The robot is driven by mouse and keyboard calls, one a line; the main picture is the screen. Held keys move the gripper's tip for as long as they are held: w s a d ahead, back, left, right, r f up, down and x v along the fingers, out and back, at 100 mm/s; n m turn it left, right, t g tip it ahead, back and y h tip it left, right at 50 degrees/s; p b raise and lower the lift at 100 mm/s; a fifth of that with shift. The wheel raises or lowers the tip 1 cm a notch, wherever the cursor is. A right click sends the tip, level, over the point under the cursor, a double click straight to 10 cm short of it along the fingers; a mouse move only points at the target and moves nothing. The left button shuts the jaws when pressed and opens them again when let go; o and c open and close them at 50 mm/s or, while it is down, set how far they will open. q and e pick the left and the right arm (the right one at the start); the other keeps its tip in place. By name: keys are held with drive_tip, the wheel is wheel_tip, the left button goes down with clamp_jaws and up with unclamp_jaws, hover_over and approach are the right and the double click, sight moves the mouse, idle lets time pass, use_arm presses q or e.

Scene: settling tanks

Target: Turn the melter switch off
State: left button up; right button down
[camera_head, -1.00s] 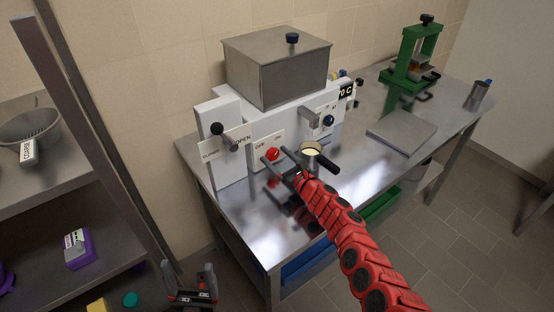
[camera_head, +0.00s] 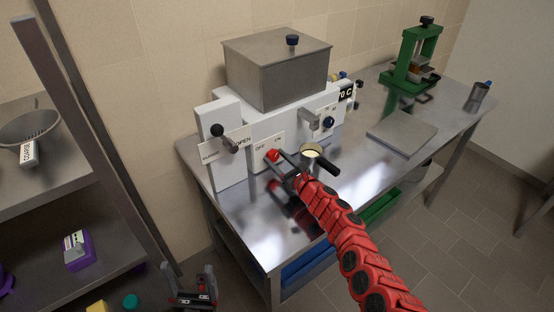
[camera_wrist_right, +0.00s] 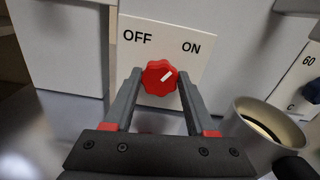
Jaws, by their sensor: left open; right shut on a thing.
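The melter switch is a red knob (camera_head: 271,155) on a white plate (camera_head: 262,141) marked OFF and ON, on the front of the white melter (camera_head: 290,122). In the right wrist view the knob (camera_wrist_right: 158,77) has a white mark pointing up and right, toward ON. My right gripper (camera_head: 278,157) is shut on the knob, one finger on each side of it, as the right wrist view also shows. My left gripper (camera_head: 192,284) is open and empty, low at the bottom left, apart from the bench.
A small pan with a dark handle (camera_head: 312,153) stands just right of my right gripper. A lever with a black ball (camera_head: 217,130) sticks out left of the switch. A green press (camera_head: 414,62) and a flat grey plate (camera_head: 402,132) are further right on the steel bench (camera_head: 250,215).

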drive_tip(key=n, duration=0.2)
drive_tip(key=shift+a+f+n+b, duration=0.1)
drive_tip(key=shift+f+n+b, duration=0.05)
drive_tip(key=shift+n+b, duration=0.2)
drive_tip(key=n+b, duration=0.1)
drive_tip(key=n, duration=0.2)
drive_tip(key=shift+f+n+b, duration=0.1)
drive_tip(key=shift+n+b, duration=0.15)
drive_tip(key=shift+b, duration=0.15)
drive_tip(key=n+b, duration=0.3)
drive_tip(key=n, duration=0.1)
drive_tip(key=shift+s+f, duration=0.1)
drive_tip(key=shift+f, duration=0.05)
drive_tip(key=shift+a+n+b, duration=0.1)
drive_tip(key=shift+n+b, duration=1.4)
drive_tip(key=shift+n, duration=0.2)
drive_tip(key=shift+c, duration=1.1)
unclamp_jaws()
drive_tip(key=shift+r, duration=0.2)
drive_tip(key=shift+s, duration=0.1)
